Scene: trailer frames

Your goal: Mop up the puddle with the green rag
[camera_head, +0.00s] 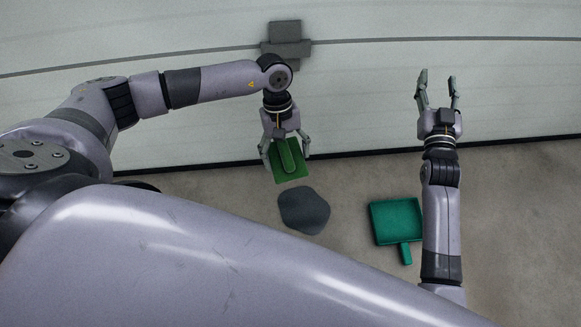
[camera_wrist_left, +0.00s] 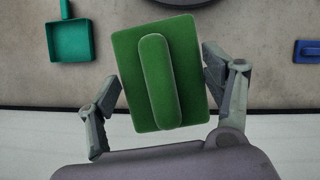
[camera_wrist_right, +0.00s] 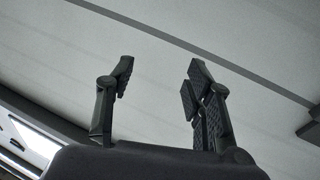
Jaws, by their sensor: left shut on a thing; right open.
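The green rag (camera_head: 290,165) is a flat rectangular pad with a raised rounded strip along its middle. My left gripper (camera_head: 285,150) is shut on it, with one finger on each side. In the left wrist view the rag (camera_wrist_left: 130,60) fills the space between the fingers. The puddle (camera_head: 304,211) is a dark grey, rounded patch on the floor, just below the rag in the head view. Only a sliver of a dark patch shows at the top of the left wrist view. My right gripper (camera_head: 437,85) is open and empty, pointing at the pale wall.
A teal dustpan (camera_head: 396,218) lies on the floor right of the puddle, beside my right forearm. A blue object (camera_wrist_left: 308,52) lies at the right edge of the left wrist view. A grey fitting (camera_head: 287,33) sits on the wall (camera_head: 360,100). Floor between puddle and dustpan is clear.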

